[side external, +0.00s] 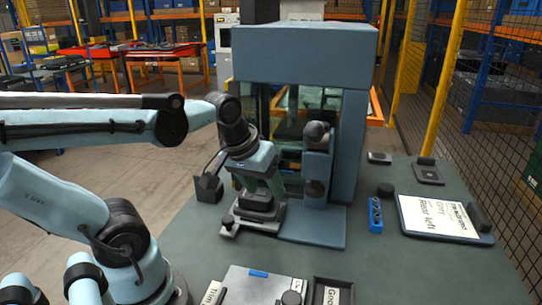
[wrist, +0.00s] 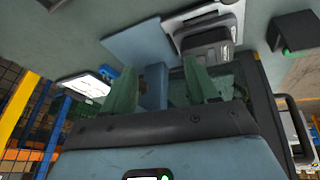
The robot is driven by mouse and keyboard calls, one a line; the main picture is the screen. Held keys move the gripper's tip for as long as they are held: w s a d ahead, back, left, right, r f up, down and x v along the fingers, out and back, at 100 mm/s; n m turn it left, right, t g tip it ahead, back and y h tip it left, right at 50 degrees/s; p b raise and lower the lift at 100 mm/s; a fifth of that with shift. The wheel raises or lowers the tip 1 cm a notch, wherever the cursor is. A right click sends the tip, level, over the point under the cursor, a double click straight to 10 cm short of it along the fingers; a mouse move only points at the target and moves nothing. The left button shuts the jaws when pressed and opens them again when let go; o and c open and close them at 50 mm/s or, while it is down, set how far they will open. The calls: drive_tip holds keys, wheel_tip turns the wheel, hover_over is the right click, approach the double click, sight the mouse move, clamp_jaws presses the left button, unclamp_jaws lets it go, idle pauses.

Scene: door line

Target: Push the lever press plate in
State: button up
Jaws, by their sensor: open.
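The press is a blue-grey cabinet (side external: 305,45) with a clear window and an upright column (side external: 317,165) bearing a dark round knob (side external: 316,130). In front of it is a low dark block on a light grey base plate (side external: 250,222), which also shows at the top of the wrist view (wrist: 205,45). I cannot tell for sure which part is the press plate. My gripper (side external: 262,190) points down just above the dark block, left of the column. Its two green fingers (wrist: 160,85) are spread with nothing between them. Contact with the block cannot be told.
A black bracket (side external: 208,188) stands left of my gripper. A blue block (side external: 375,215) and a tray with a labelled white sheet (side external: 437,217) lie on the right. Small trays (side external: 333,292) line the front edge. Bare green table (side external: 385,270) lies front right.

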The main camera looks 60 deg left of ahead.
sight(228, 217)
drive_tip(key=s+a+r+n+g, duration=0.2)
drive_tip(key=s+a+n+g, duration=0.4)
drive_tip(key=n, duration=0.6)
drive_tip(key=shift+t+h, duration=0.4)
drive_tip(key=shift+t, duration=0.3)
drive_tip(key=shift+w+a+f, duration=0.1)
drive_tip(key=shift+a+f, duration=0.05)
drive_tip(key=shift+f, duration=1.8)
drive_tip(key=shift+a+f, duration=0.15)
drive_tip(key=shift+f, duration=1.8)
drive_tip(key=shift+w+a+f, duration=0.1)
drive_tip(key=shift+a+f, duration=0.05)
drive_tip(key=shift+f, duration=1.8)
drive_tip(key=shift+s, duration=0.1)
clamp_jaws()
